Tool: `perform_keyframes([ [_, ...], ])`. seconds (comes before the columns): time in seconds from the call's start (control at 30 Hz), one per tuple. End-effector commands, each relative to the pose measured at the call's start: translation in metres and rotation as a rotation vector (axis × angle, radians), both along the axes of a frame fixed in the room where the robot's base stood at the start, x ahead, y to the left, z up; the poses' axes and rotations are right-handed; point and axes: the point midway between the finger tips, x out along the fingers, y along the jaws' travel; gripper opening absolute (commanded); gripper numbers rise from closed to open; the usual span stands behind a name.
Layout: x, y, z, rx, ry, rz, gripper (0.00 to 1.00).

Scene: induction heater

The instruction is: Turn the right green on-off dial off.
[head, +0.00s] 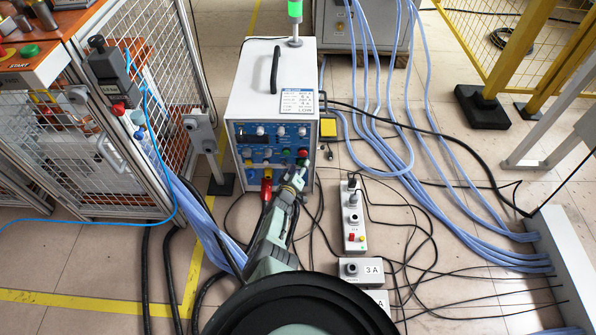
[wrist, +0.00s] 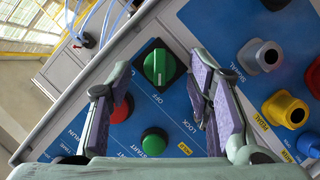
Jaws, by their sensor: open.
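The green on-off dial (wrist: 159,67) sits on a black square base on the blue panel in the wrist view. A white line on it runs roughly up and down the picture, and lettering that looks like OFF is printed just below the base. My gripper (wrist: 158,78) is open, with one finger to the left and one to the right of the dial, apparently apart from it. In the head view my gripper (head: 297,176) is at the lower right of the heater's front panel and hides part of it, and I cannot make out the dial there.
A red button (wrist: 121,108) and a green button (wrist: 154,142) are below the dial. Grey, yellow and red connectors (wrist: 286,108) stick out on the right. The white heater cabinet (head: 271,85) stands on a floor with many cables (head: 420,215) and a wire-mesh cell at left.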

Motion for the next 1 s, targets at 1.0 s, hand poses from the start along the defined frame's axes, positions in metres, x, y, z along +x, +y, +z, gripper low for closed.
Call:
perform_keyframes([
  [1.0, -0.063, 0.023, 0.019, 0.003, -0.001, 0.004, 0.47],
])
